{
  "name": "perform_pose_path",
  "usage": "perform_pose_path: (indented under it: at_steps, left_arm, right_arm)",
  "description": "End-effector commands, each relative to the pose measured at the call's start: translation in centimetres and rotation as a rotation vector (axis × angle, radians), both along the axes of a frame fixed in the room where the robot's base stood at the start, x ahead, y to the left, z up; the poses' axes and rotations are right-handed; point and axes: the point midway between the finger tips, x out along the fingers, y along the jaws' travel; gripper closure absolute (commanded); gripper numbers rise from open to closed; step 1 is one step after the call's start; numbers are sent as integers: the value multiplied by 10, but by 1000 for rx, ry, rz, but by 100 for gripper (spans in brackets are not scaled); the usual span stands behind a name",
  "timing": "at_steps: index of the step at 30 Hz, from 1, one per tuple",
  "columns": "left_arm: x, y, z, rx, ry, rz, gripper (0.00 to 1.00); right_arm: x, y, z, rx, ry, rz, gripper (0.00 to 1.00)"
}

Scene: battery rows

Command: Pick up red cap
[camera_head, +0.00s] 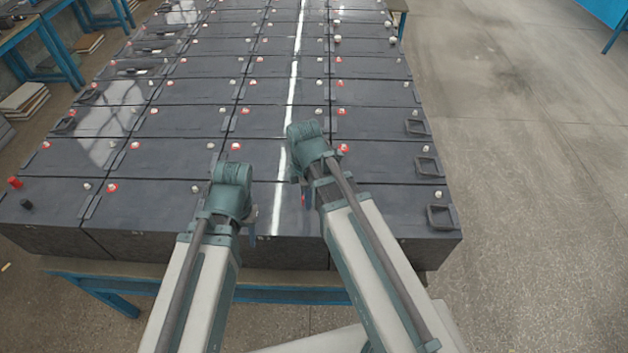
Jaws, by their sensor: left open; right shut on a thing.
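My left gripper (250,238) is open, low by the front edge of the row, left of the right one, and well to the right of the standing red cap.
Rows of dark batteries with red-ringed and pale terminals fill the blue-framed table (290,293). Another blue table (20,30) is at the back left. Open floor (530,200) lies to the right.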

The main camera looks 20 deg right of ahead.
Motion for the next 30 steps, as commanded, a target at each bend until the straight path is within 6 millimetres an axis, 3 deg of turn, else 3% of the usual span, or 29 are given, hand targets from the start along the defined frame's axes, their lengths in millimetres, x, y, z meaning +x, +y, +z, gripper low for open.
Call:
perform_pose_path:
  at_steps: [1, 3, 9, 15, 26, 27, 30]
  left_arm:
    - [0, 0, 3, 0, 0, 0, 50]
    - [0, 0, 4, 0, 0, 1, 50]
    - [0, 0, 7, 0, 0, 2, 50]
    - [0, 0, 8, 0, 0, 2, 50]
    - [0, 0, 8, 0, 0, 2, 50]
    - [0, 0, 8, 0, 0, 2, 50]
    - [0, 0, 8, 0, 0, 2, 50]
  right_arm:
    - [-16, 8, 2, 0, 0, 4, 100]
    - [-29, 18, 4, 0, 0, 4, 100]
    - [-55, 39, 7, 0, 0, 3, 100]
    - [-66, 49, 8, 0, 1, 0, 100]
    - [-68, 51, 8, 0, 1, -1, 100]
    - [-68, 51, 8, 0, 1, -1, 71]
    - [-68, 51, 8, 0, 1, -1, 89]
